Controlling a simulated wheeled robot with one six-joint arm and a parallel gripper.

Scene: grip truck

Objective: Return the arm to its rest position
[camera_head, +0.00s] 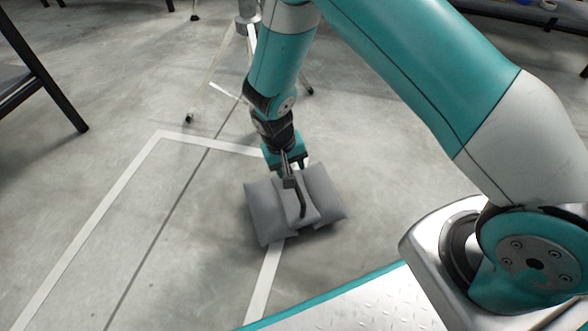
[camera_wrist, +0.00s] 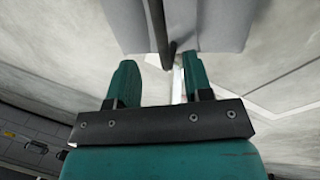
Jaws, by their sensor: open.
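My arm (camera_head: 420,70) reaches down over the floor from its mount at the lower right. My gripper (camera_head: 287,170) is just above and behind a grey cushion-like object (camera_head: 330,195) that rests on the floor. The object has a dark strap or handle (camera_head: 303,205) across its middle. In the wrist view, my gripper (camera_wrist: 160,85) shows two teal fingers spread apart with nothing between them. The grey object (camera_wrist: 215,22) lies beyond the fingertips there, with its dark strap (camera_wrist: 158,30). Whether a fingertip touches it I cannot tell.
White floor lines (camera_head: 105,205) run around and under the grey object. A tripod-like stand (camera_head: 246,35) is behind my arm. A dark-legged table (camera_head: 45,85) stands at the left. My base's metal deck is at the lower right.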

